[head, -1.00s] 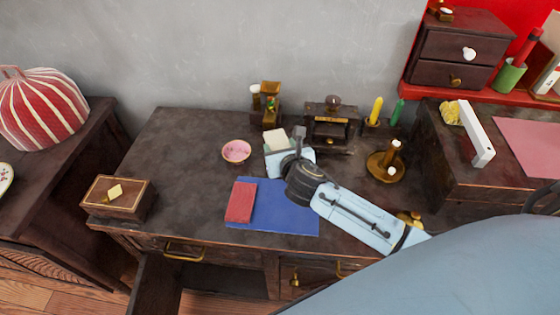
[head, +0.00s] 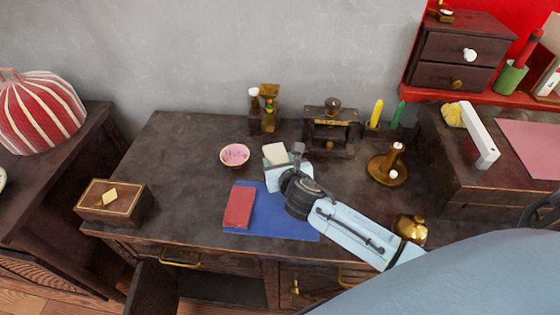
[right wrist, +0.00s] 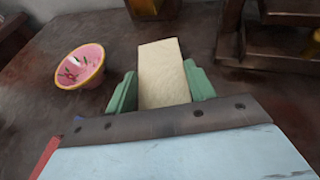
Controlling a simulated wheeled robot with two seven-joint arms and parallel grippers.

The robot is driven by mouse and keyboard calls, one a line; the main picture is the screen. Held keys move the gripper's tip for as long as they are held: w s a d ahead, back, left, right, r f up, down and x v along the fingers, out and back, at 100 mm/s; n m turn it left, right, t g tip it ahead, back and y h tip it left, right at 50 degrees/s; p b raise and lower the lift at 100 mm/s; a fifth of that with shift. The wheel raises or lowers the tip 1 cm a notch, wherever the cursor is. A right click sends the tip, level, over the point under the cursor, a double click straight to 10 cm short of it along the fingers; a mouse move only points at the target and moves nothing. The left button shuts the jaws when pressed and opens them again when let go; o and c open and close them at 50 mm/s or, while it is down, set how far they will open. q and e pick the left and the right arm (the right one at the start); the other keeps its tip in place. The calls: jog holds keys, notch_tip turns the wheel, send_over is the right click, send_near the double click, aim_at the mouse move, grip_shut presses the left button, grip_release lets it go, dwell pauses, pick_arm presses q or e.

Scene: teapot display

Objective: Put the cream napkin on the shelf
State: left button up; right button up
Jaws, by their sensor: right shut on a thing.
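The cream napkin (head: 275,153) is a small pale folded rectangle over the middle of the dark desk. My right gripper (head: 279,163) is shut on its near end. In the right wrist view the napkin (right wrist: 163,70) sticks out forward between the green fingertips (right wrist: 161,90). I cannot tell how far above the desktop it is. A red shelf (head: 410,90) runs along the wall at the upper right, with a dark drawer cabinet on it. My left gripper is not in view.
A pink bowl (head: 235,155) stands left of the napkin. An hourglass (head: 269,108), a dark stand (head: 330,128) and a brass candle holder (head: 384,172) stand behind and right. A red book (head: 239,207) lies on a blue mat (head: 285,226).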

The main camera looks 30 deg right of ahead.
jog(key=shift+s+f, duration=0.1)
jog(key=shift+f, duration=0.15)
